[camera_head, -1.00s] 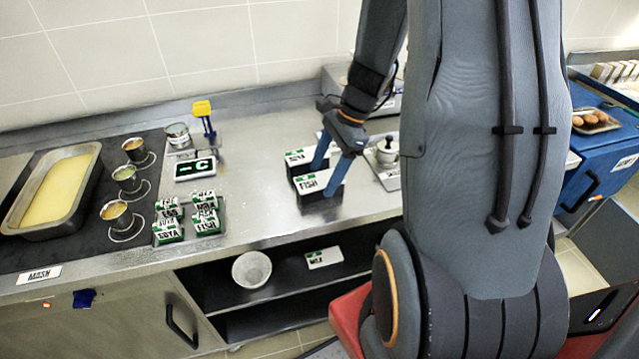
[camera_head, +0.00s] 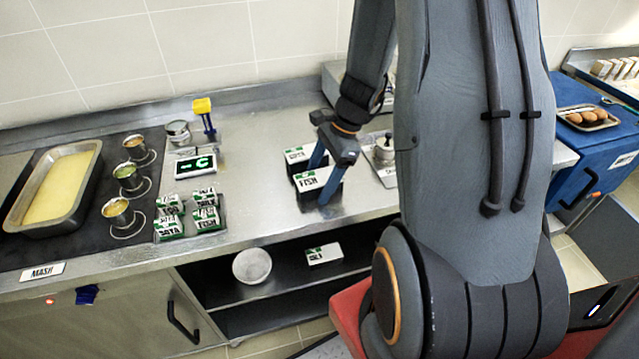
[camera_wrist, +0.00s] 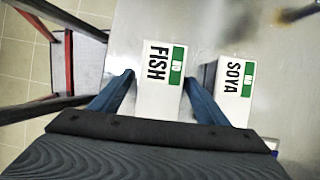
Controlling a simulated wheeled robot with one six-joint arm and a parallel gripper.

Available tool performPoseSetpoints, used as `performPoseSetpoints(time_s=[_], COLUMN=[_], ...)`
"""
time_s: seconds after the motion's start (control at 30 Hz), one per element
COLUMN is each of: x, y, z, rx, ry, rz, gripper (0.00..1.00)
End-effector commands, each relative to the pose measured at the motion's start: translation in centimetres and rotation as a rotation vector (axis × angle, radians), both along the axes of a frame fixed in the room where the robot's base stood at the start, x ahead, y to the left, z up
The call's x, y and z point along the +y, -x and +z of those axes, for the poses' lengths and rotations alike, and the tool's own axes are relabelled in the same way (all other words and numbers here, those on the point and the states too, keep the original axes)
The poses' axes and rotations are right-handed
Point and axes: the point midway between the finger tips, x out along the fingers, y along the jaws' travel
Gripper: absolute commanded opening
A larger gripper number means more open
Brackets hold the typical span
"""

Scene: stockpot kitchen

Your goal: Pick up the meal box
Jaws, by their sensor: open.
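A white meal box marked FISH (camera_head: 316,180) with a green stripe and dark sides stands on the steel counter. It also shows in the wrist view (camera_wrist: 159,79). A matching box marked SOYA (camera_head: 297,156) stands just behind it, and to its right in the wrist view (camera_wrist: 235,90). My gripper (camera_wrist: 160,66) is open, with one blue finger on each side of the FISH box. In the head view my gripper (camera_head: 321,178) is low over that box and partly hides it. I cannot tell whether the fingers touch it.
Several small labelled boxes (camera_head: 188,215) stand on a tray left of the gripper. A scale display (camera_head: 195,165) is behind them. A lidded pot (camera_head: 385,150) stands close on the right. A bowl (camera_head: 251,266) and another box (camera_head: 324,254) are on the lower shelf.

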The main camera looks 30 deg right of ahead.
Motion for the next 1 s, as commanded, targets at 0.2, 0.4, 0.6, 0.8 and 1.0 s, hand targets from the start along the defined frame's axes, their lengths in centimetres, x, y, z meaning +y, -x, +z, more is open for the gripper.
performPoseSetpoints(time_s=[0.2,0.4,0.6,0.8,1.0], x=[-0.01,-0.01,-0.01,-0.01,-0.02], y=[-0.01,0.0,0.01,0.0,-0.01], z=[-0.13,-0.13,-0.13,-0.12,0.36], rx=[0.0,0.0,0.0,0.0,0.0], ry=[0.0,0.0,0.0,0.0,0.0], rz=[0.0,0.0,0.0,0.0,0.0], gripper=[0.69,0.59,0.25,0.16,0.16])
